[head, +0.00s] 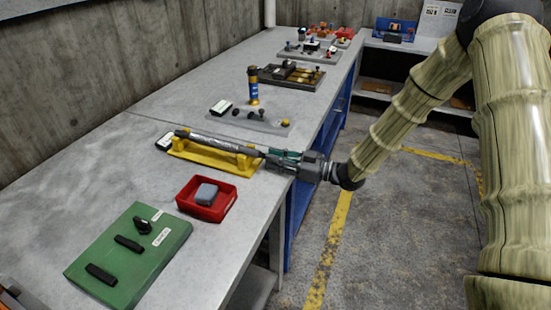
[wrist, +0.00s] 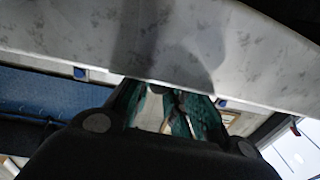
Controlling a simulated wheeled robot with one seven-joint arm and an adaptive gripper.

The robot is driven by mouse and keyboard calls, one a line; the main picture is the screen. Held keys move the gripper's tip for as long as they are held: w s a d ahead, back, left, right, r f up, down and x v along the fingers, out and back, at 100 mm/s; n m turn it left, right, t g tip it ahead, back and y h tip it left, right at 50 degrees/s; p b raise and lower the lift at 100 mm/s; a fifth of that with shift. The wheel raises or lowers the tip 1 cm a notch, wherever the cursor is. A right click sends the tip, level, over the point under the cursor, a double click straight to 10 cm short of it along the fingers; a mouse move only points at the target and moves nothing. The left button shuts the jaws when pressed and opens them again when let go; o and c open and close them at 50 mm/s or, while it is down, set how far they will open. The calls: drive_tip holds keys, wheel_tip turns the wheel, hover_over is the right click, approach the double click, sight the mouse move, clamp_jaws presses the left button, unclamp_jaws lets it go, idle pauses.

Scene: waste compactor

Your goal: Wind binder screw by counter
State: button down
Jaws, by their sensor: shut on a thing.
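The binder screw (head: 215,142) is a long grey and black rod lying in a yellow cradle (head: 190,157) near the bench's front edge. A small white box with a dark face (head: 165,141), perhaps the counter, stands beside the cradle's left end; its reading is too small to read. My gripper (head: 276,157) is at the rod's right end, over the bench edge, shut on the dark end of the screw. In the wrist view the green fingers (wrist: 165,105) have a thin dark piece between them; the rest of the grip is hidden.
A red tray (head: 183,204) with a grey block (head: 207,193) and a green board (head: 118,268) with black parts lie nearer on the bench. A grey plate (head: 275,127) with knobs and a blue-yellow cylinder (head: 253,88) stand behind. The floor right of the bench is clear.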

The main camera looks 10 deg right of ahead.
drive_tip(key=c, duration=1.3)
unclamp_jaws()
drive_tip(key=shift+f, duration=0.1)
drive_tip(key=v, duration=1.2)
drive_tip(key=shift+c, duration=0.2)
